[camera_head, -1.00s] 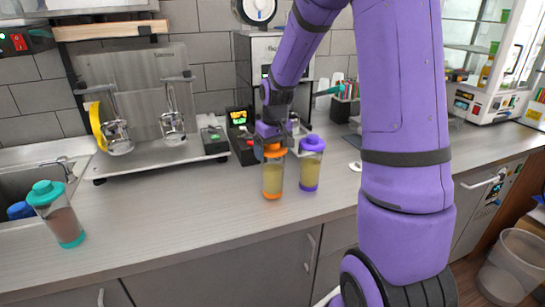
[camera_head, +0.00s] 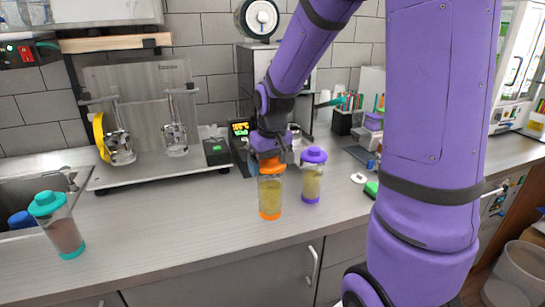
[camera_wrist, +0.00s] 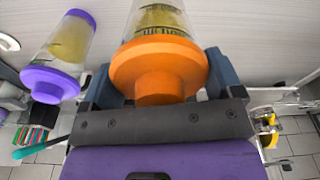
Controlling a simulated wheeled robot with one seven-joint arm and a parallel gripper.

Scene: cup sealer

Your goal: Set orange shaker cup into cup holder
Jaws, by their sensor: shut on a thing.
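The orange shaker cup (camera_head: 270,194) has an orange lid and base and yellowish contents. It is upright at the counter, just left of the purple-lidded cup; I cannot tell whether its base touches the surface. My gripper (camera_head: 269,160) is shut on it near the lid. In the wrist view the orange lid (camera_wrist: 158,68) sits between the two fingers. Behind it to the left is a metal shaker stand with two wire cup holders, the left one (camera_head: 121,148) with a yellow band and the right one (camera_head: 175,138) without. Both look empty.
The purple-lidded cup (camera_head: 312,176) stands close on the right and also shows in the wrist view (camera_wrist: 62,58). A teal-lidded cup (camera_head: 59,226) stands at the left by the sink (camera_head: 40,190). The counter (camera_head: 165,215) between is clear.

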